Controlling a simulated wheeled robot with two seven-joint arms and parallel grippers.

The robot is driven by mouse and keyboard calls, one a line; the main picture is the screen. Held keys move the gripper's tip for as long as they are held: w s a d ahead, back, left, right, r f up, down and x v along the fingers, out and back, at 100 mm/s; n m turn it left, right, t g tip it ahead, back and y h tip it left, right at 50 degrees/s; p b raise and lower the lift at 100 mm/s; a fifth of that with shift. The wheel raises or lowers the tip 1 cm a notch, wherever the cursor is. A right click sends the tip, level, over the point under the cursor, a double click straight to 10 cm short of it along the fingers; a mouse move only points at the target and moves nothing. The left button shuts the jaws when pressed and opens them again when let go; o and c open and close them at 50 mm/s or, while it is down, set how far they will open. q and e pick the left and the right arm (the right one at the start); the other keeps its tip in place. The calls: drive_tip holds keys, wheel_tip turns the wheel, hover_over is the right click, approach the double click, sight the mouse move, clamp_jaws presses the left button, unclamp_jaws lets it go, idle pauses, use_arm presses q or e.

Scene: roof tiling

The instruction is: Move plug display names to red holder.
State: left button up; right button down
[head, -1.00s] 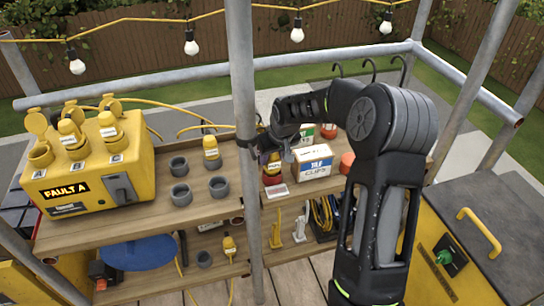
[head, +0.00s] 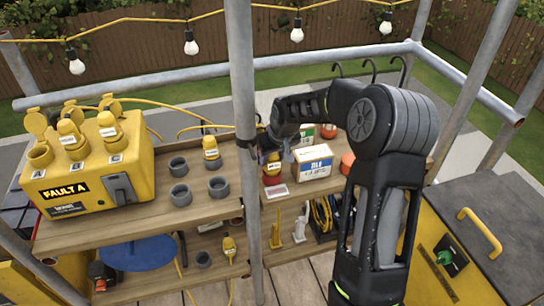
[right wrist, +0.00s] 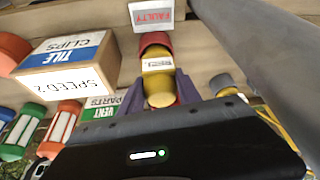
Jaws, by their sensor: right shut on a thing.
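The yellow case (head: 100,170) at the left shows "FAULT A" on its display (head: 66,192). Socket A (head: 40,156) has its lid up and no plug. Yellow plugs stand in sockets B (head: 72,140) and C (head: 110,130). My right gripper (head: 270,150) is shut on a yellow plug (right wrist: 158,85), its purple fingers (right wrist: 160,97) on both sides. The plug stands at the red holder (right wrist: 155,42), its lower end hidden by the rim; whether it is fully seated I cannot tell. The red holder (head: 272,180) also shows in the head view. My left gripper is out of view.
A "FAULTY" card (head: 276,191) lies by the red holder. A "TILE CLIPS" box (head: 314,165) stands right of it. Grey holders (head: 180,194) stand on the left shelf, one with a yellow plug (head: 211,150). A scaffold pole (head: 243,100) rises between the shelves.

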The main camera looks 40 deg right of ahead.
drive_tip(key=shift+f+b, duration=0.5)
drive_tip(key=shift+f, duration=0.1)
drive_tip(key=c, duration=1.1)
unclamp_jaws()
drive_tip(key=shift+r, duration=0.1)
drive_tip(key=p+v, duration=0.5)
drive_tip(key=v, duration=0.6)
